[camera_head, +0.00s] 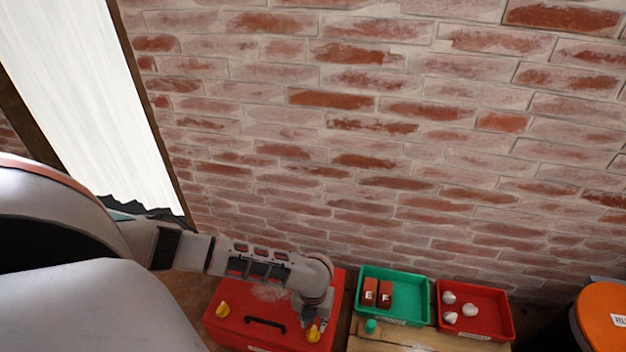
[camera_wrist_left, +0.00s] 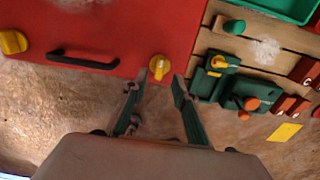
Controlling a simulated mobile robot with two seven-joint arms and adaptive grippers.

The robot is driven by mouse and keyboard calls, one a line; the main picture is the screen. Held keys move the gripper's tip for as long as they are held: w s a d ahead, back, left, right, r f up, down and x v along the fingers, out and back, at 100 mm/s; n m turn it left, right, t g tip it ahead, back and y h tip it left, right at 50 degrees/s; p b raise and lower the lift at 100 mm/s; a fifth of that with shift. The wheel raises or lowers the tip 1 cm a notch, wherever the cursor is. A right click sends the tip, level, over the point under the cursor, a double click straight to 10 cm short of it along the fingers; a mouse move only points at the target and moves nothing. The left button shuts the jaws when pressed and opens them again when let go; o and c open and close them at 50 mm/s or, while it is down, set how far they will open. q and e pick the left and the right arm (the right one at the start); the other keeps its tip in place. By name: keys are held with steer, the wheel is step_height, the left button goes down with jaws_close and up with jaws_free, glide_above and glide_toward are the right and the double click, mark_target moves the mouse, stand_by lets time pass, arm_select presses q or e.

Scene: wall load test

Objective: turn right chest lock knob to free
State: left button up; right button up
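The red chest (camera_head: 258,325) stands at the bottom of the head view, with a black handle (camera_head: 266,323) between two yellow lock knobs. The right knob (camera_head: 313,333) is close to my left gripper (camera_head: 314,316), which reaches down over the chest's right part. In the left wrist view the right knob (camera_wrist_left: 159,66) appears just beyond and between the two fingertips of the open left gripper (camera_wrist_left: 159,80). A gap shows on both sides; I see no contact. The left knob (camera_wrist_left: 13,42) is at the left edge there. My right gripper is not in view.
Right of the chest is a wooden surface (camera_head: 385,341) with a green tray (camera_head: 410,295) and a red tray (camera_head: 482,310) holding white pieces. Green fixtures (camera_wrist_left: 212,75) lie close to the right finger. A brick wall (camera_head: 400,150) stands behind; an orange-topped object (camera_head: 600,318) is far right.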

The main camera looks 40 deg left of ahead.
mark_target(313, 331)
arm_select(q)
step_height(313, 331, up, 7)
steer(key=shift+f, duration=0.15)
stand_by(0.6)
